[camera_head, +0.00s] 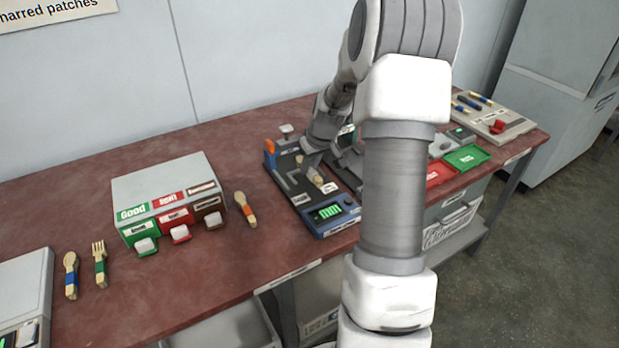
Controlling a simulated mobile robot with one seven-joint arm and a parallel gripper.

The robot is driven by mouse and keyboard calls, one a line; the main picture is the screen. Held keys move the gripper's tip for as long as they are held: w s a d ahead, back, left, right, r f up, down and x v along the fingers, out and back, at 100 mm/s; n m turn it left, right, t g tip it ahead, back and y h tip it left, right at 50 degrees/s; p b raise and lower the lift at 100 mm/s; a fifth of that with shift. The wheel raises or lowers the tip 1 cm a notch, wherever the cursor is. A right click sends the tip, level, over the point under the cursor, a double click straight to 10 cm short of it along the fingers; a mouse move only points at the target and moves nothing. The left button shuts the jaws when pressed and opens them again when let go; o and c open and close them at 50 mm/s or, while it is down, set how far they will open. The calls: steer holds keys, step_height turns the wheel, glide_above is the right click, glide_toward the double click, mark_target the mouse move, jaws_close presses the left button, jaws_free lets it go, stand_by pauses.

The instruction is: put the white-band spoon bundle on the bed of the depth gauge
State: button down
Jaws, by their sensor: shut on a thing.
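The depth gauge (282,181) is a dark device with an orange part at its back left and a lit green display at its front. My gripper (313,168) points down over its bed, with the fingers small and partly hidden by the wrist. It is shut on a small pale wooden bundle (319,181), which looks like the white-band spoon bundle. The bundle is at or just above the bed; I cannot tell whether it touches. Its band is too small to make out clearly.
A box with green, red and brown labels (165,181) stands left. A blue-band spoon (71,276) and green-band fork (100,264) lie further left. A green tray (467,157) is right.

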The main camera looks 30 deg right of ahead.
mark_target(312, 170)
steer(key=shift+f, duration=1.95)
steer(key=shift+b, duration=0.35)
steer(key=shift+f, duration=0.25)
steer(key=c, duration=0.8)
jaws_free()
steer(key=shift+r, duration=0.1)
steer(key=shift+c, duration=0.2)
steer(key=shift+r, duration=0.1)
steer(key=shift+r, duration=0.3)
steer(key=p+v, duration=0.1)
steer(key=v, duration=1)
steer(key=shift+s+r+p, duration=0.2)
steer(key=shift+r+p, duration=0.1)
steer(key=shift+p, duration=0.1)
